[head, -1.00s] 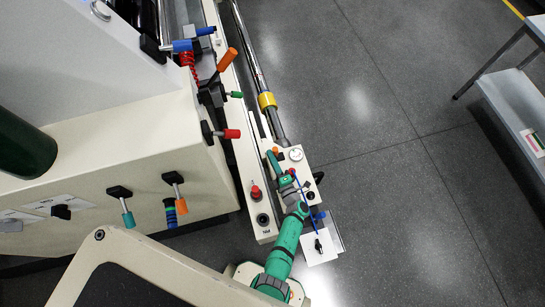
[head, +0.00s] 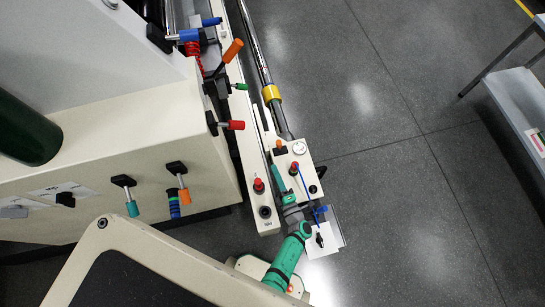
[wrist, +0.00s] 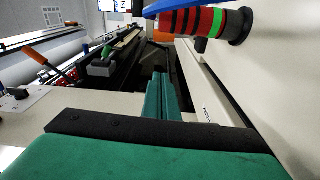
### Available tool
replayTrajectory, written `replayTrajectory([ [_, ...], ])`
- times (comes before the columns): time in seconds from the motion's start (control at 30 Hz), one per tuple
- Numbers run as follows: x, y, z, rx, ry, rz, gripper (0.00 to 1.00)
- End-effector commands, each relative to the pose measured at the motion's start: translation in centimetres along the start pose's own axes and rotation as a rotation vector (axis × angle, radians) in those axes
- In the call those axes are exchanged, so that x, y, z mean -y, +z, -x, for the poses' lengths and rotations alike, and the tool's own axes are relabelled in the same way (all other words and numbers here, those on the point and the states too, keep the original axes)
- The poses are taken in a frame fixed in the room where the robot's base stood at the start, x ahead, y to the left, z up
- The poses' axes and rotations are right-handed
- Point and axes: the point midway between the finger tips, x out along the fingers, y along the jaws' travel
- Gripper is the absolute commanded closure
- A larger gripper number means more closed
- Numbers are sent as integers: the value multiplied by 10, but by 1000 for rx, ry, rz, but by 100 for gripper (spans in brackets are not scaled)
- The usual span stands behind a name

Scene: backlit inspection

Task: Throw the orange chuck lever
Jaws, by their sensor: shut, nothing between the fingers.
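Several orange-handled levers show, and I cannot tell for certain which is the chuck lever. The largest orange lever (head: 232,50) sticks up at an angle by the roll end of the machine, in the upper middle of the head view. A shorter orange lever (head: 182,190) hangs on the cream cabinet front. In the wrist view an orange-handled lever (wrist: 30,56) leans at the left, apart from the fingers. My gripper (wrist: 160,76) has its teal fingers together with nothing between them.
A red lever (head: 236,125), a small green lever (head: 241,86) and a teal lever (head: 132,208) stick out of the machine. A striped red, black and green cylinder (wrist: 215,24) hangs close above the fingers at right. Grey floor (head: 400,200) is open to the right.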

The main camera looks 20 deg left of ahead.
Motion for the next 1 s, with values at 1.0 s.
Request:
replayTrajectory([
  [1.0, -212, -50, 212, 665, 317, -1038, 100],
])
